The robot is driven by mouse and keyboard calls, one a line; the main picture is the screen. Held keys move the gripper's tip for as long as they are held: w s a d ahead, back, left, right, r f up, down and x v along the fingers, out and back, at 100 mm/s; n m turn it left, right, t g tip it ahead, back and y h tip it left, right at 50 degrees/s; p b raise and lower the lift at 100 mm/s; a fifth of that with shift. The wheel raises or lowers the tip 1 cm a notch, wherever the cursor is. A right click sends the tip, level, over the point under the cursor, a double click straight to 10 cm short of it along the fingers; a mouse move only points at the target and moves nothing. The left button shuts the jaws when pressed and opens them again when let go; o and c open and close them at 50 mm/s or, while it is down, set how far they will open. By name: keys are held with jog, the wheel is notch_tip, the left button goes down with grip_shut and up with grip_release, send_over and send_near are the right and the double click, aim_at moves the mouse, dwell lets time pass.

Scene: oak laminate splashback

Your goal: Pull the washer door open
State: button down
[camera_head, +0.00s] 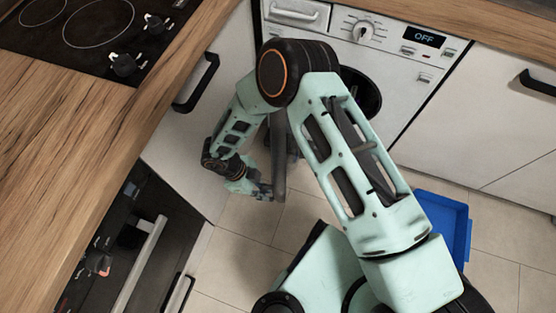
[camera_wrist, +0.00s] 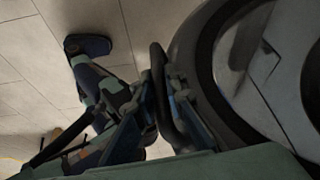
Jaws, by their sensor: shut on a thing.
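The white washer (camera_head: 400,75) stands under the counter with its display reading OFF. Its grey round door (camera_head: 280,155) stands swung out from the front, seen nearly edge-on in the head view. The dark drum opening (camera_head: 366,92) shows partly behind my arm. In the wrist view the door's grey rim and glass (camera_wrist: 235,62) fill the right side. My gripper (camera_head: 266,190) is at the door's outer edge. In the wrist view my gripper (camera_wrist: 160,100) is shut on the dark door handle (camera_wrist: 157,65). My arm hides part of the washer front.
A blue open bin (camera_head: 455,225) stands on the tiled floor at the right. White cabinets with black handles flank the washer. An oven (camera_head: 125,250) and wooden counter (camera_head: 130,125) lie at left. Floor left of the door is clear.

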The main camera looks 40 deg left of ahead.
jog(key=shift+s+a, duration=0.45)
jog(key=shift+a, duration=0.05)
jog(key=c, duration=2.2)
grip_release()
jog(key=shift+c, duration=0.2)
jog(key=shift+w, duration=0.1)
jog(key=v, duration=0.7)
jog(key=shift+r, duration=0.2)
